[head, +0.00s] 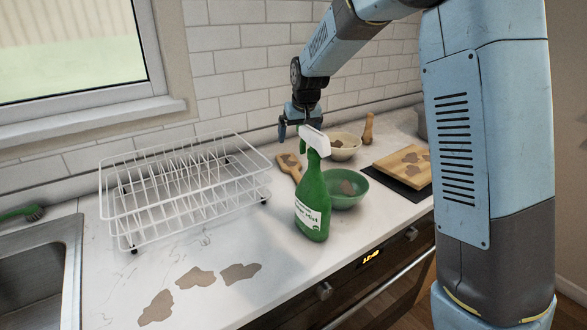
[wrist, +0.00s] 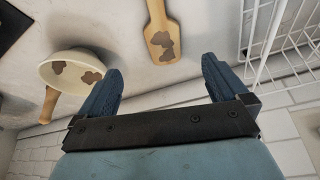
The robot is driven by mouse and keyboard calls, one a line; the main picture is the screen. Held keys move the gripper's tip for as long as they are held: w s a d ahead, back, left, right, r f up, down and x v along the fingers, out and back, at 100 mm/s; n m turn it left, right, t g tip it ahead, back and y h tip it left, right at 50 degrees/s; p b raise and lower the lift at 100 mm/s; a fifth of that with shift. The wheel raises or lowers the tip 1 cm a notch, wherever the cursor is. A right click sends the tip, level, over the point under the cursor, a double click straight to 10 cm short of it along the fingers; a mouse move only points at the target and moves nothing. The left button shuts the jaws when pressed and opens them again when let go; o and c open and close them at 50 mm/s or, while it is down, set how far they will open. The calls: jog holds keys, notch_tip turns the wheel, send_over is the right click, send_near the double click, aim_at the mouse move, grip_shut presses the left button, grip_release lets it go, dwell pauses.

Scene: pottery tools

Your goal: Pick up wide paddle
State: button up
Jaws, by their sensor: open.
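The wide paddle (head: 287,163), a flat wooden tool with brown stains, lies on the white counter behind the green spray bottle and beside the dish rack. Part of it is hidden in the head view. In the wrist view the paddle (wrist: 163,38) is ahead of my gripper, its stained end toward the gap between the fingers and its far end cut off by the top edge. My gripper (head: 292,130) is above the counter, over the paddle area, and empty. In the wrist view its fingers (wrist: 160,75) are spread apart, not touching the paddle.
A green spray bottle (head: 313,200) and a green bowl (head: 350,199) stand in front. A cream bowl (head: 344,154) and wooden tool (head: 368,129) are behind. A wire dish rack (head: 180,190) stands left, a stained board (head: 384,163) right. Brown patches mark the front counter.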

aim_at(292, 165)
jog(key=x, duration=1.4)
jog(key=shift+w+a+f, duration=0.15)
jog(key=c, duration=1.1)
